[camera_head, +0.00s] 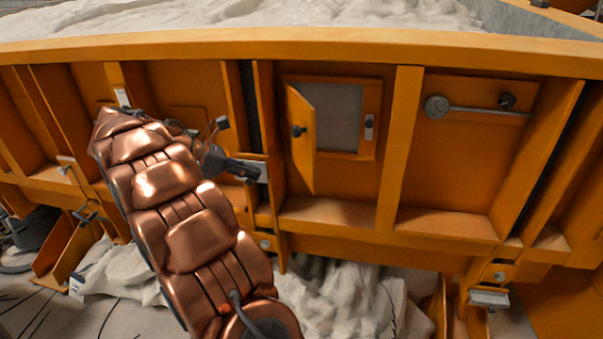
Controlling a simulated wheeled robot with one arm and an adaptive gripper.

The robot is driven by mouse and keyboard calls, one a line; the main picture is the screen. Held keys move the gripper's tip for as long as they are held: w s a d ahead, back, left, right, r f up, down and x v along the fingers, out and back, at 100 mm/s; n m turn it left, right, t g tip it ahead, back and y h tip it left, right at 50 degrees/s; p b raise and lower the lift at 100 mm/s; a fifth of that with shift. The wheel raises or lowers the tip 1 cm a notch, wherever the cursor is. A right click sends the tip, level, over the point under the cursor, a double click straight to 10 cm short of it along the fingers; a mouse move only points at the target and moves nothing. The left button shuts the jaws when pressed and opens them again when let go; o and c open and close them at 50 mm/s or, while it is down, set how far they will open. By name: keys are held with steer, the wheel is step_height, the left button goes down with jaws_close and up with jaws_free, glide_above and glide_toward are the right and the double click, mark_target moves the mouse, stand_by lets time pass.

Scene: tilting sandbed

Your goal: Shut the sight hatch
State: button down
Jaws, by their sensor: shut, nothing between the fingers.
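The sight hatch is an orange door (303,140) on the orange side wall. It stands ajar, swung out from the left side of its frame (371,105), with a dark knob (298,131) on its face. Behind it a grey pane (338,115) shows in the opening. A small pale latch piece (369,128) is on the right side of the frame. My gripper (252,172) is shut and empty, left of the door and a little lower, by a vertical rib. It appears apart from the door. My copper arm hides part of the wall to the left.
Orange vertical ribs (398,150) stand out on both sides of the hatch bay. A ledge (330,213) runs below it. To the right is a panel with a metal lever (470,108). Pale sand (250,15) lies beyond the top rail.

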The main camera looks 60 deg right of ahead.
steer(key=d, duration=0.2)
steer(key=p, duration=0.3)
glide_toward(312, 176)
steer(key=shift+g, duration=0.3)
steer(key=x, duration=0.5)
steer(key=shift+f, duration=0.5)
steer(key=shift+s+d, duration=0.3)
steer(key=shift+d, duration=0.25)
steer(key=shift+s, duration=0.1)
